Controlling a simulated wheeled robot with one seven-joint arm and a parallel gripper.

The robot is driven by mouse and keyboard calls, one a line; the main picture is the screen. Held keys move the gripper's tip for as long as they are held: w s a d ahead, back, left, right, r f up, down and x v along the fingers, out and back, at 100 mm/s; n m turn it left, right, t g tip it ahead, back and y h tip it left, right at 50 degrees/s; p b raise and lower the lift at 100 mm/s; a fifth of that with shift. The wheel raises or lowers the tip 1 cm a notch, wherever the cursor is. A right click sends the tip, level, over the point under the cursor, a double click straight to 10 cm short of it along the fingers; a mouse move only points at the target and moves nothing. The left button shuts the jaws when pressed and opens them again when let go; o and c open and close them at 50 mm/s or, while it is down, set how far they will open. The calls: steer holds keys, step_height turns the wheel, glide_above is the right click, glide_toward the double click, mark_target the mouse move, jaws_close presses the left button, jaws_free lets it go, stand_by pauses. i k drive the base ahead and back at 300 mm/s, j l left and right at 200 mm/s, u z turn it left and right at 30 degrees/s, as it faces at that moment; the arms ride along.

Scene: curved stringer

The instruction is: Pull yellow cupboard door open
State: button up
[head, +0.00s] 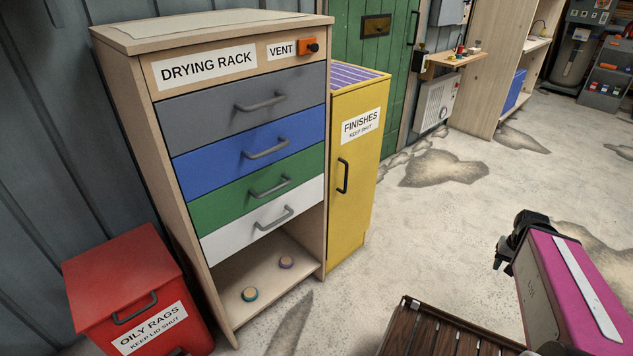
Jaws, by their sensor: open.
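The yellow cupboard (350,212) stands just right of the drying rack, with a "FINISHES KEEP SHUT" label on its front. Its yellow door looks closed. A black bar handle (343,176) is upright on the door, towards its left side. My gripper (512,240) is black and shows at the lower right, at the end of my magenta arm link. It is open and well apart from the cupboard, to the right of it. Its fingertips are small and dark in this view, and nothing shows between them.
The drying rack (150,68) has grey, blue, green and white drawers, all shut, over an open shelf with two small round tins. A red oily rags bin (120,275) stands at lower left. A slatted brown surface (440,335) is at bottom centre. Pale floor (430,235) before the cupboard is clear.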

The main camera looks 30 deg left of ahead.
mark_target(357, 116)
steer(key=u, duration=1.4)
